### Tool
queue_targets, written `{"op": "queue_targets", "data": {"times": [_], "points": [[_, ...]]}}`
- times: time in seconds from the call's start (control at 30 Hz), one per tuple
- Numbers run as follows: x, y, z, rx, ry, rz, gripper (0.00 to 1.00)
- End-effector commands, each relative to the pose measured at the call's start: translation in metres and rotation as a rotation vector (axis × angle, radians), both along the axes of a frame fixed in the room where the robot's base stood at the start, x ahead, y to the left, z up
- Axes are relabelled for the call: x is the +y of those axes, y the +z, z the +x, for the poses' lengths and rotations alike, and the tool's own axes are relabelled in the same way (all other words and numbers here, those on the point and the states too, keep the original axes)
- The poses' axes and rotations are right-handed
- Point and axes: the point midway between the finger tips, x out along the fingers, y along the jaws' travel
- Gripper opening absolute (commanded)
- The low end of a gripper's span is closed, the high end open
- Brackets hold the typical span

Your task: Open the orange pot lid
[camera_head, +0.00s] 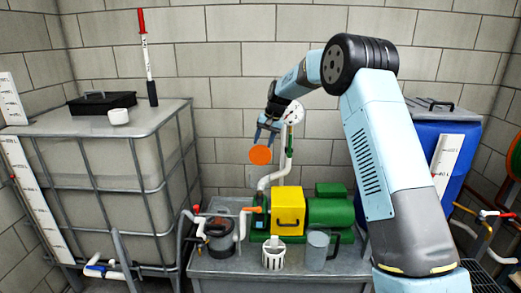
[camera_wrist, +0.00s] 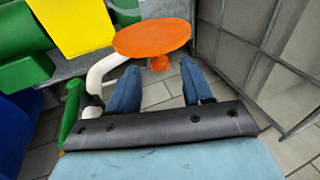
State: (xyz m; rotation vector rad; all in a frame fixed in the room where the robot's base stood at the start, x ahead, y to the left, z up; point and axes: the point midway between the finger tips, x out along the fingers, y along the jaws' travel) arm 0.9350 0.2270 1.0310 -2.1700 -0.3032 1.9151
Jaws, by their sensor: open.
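The orange lid (camera_head: 260,155) is a flat round disc in the head view, high above the green and yellow pump unit, with no clear support visible. In the wrist view the orange lid (camera_wrist: 152,35) shows as a tilted disc with a small orange knob (camera_wrist: 160,64) at its near edge. My gripper (camera_head: 267,131) is just above the disc in the head view, pointing down. In the wrist view my gripper (camera_wrist: 160,70) has its two blue fingers apart, one on each side of the knob. Whether they touch it I cannot tell.
A white pipe (camera_head: 274,180) rises close behind the lid. A caged tank (camera_head: 105,165) stands left.

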Motion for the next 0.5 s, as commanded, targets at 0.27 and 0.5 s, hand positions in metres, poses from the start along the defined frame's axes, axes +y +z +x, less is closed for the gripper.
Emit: {"op": "queue_targets", "data": {"times": [0.27,0.5], "points": [[-0.017,0.049,-0.006,-0.001,-0.001,0.0,0.5],[-0.023,0.071,-0.008,-0.001,0.0,0.0,0.5]]}}
